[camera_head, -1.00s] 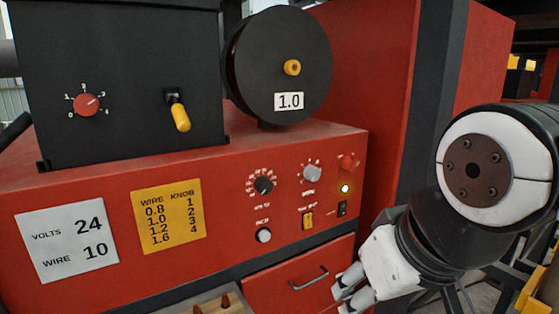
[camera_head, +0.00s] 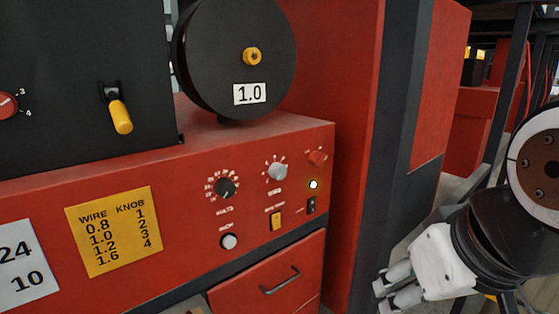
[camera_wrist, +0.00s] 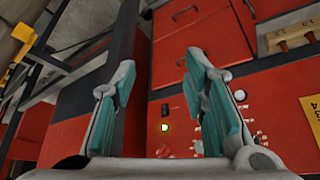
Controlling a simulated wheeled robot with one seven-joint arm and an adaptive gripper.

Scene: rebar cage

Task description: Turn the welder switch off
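In the wrist view, turned upside down, my gripper (camera_wrist: 155,85) is open and empty, with the black switch (camera_wrist: 165,110) and lamp (camera_wrist: 165,127) between the fingers in the picture.
A red knob (camera_head: 316,157), a grey dial (camera_head: 277,170) and a black dial (camera_head: 224,187) are close to the switch. A drawer (camera_head: 250,290) with a handle is below. A tall red cabinet (camera_head: 335,90) with a dark edge stands behind at the right. A black wire spool (camera_head: 215,70) is above.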

